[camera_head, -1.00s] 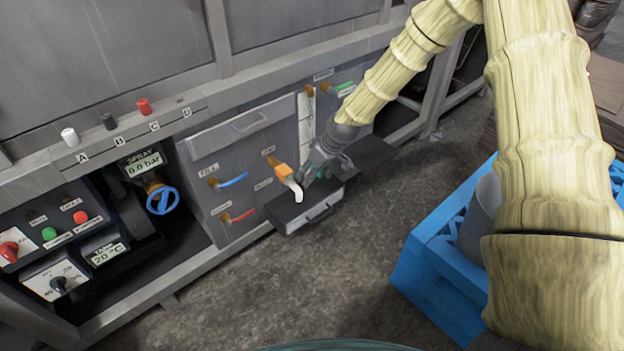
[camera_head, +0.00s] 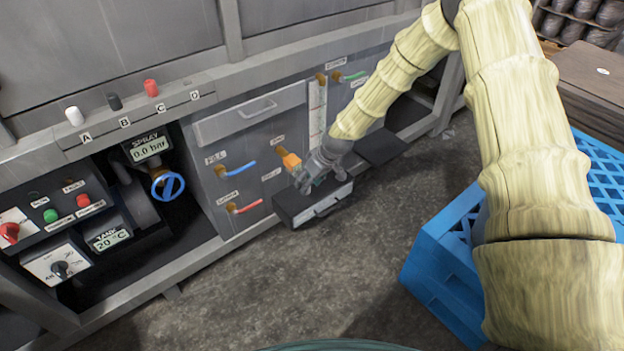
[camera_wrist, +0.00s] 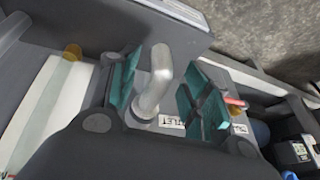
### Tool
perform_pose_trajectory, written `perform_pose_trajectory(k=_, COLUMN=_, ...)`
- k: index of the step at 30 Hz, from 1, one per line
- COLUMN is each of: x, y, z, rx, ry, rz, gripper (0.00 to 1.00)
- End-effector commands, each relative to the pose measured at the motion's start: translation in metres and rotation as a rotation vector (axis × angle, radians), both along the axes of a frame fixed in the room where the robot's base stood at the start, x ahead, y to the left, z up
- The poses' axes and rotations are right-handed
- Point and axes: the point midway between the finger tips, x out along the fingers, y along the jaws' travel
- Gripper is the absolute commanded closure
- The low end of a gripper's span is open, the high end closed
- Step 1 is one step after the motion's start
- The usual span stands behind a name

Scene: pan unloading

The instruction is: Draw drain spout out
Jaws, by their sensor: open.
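The drain spout is a pale, bent tube that shows in the wrist view (camera_wrist: 153,88). In the wrist view my gripper (camera_wrist: 163,96) is open, with one teal finger pad on either side of the spout. There is a gap on the right side; I cannot tell whether the left pad touches. A label partly reading "LET" lies beside the spout's base.
A grey drawer-like tray (camera_head: 314,207) juts out below the spout. Blue (camera_head: 236,168) and red (camera_head: 246,207) handles sit to the left on the panel. A blue valve wheel (camera_head: 168,186) is farther left. A blue crate (camera_head: 440,262) stands at right; floor between is clear.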

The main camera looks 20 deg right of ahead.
Motion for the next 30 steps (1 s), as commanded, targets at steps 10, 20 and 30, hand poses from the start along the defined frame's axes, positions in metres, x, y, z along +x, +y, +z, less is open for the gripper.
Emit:
perform_pose_trajectory(k=10, x=0.0009, y=0.0009, z=-0.0025, rx=0.000, ry=0.000, rz=0.000, gripper=0.52)
perform_pose_trajectory(k=20, x=0.0009, y=0.0007, z=-0.0024, rx=0.000, ry=0.000, rz=0.000, gripper=0.80)
perform_pose_trajectory(k=30, x=0.0003, y=0.0006, z=-0.0022, rx=0.000, ry=0.000, rz=0.000, gripper=1.00)
